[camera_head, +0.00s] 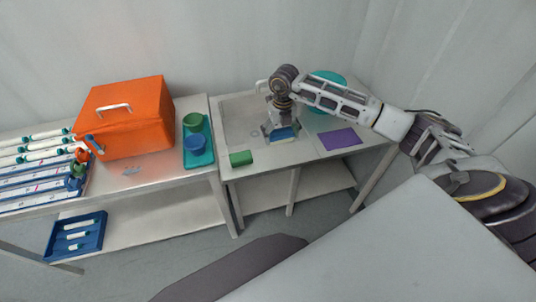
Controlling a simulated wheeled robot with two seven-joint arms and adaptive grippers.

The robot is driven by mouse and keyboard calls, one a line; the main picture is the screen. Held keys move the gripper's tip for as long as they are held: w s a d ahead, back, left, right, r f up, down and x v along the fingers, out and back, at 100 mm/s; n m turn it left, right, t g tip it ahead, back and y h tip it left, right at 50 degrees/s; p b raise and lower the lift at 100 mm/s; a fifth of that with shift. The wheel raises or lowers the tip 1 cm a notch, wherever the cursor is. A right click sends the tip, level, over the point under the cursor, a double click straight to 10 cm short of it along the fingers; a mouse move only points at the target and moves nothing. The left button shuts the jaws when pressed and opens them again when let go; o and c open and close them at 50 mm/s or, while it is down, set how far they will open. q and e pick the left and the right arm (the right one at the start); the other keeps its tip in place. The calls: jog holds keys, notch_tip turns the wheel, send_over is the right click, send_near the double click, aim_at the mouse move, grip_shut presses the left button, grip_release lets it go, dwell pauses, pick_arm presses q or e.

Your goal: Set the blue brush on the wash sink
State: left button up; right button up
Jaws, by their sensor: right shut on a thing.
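My right gripper (281,126) reaches in from the right and points down over the right-hand table. It is shut on a blue brush (283,134), whose blue part shows low between the fingers. The wash sink (238,118) is the pale recessed basin in this table, and the brush is at its right part. I cannot tell whether the brush touches the surface under it. My left gripper is not in view.
A green block (241,158) lies at the table's front left. A purple mat (340,139) and a teal bowl (329,77) are to the right. An orange box (124,117) and a teal tray (208,157) with green and blue cups stand on the left table.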

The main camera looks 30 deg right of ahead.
dwell(0.5)
jog(key=p, duration=0.1)
send_over(279, 157)
jog(key=shift+f, duration=3.15)
jog(key=shift+f+p, duration=0.55)
jog(key=shift+f, duration=1.3)
jog(key=shift+f, duration=0.1)
jog(key=o, duration=0.7)
jog(key=shift+o, duration=0.2)
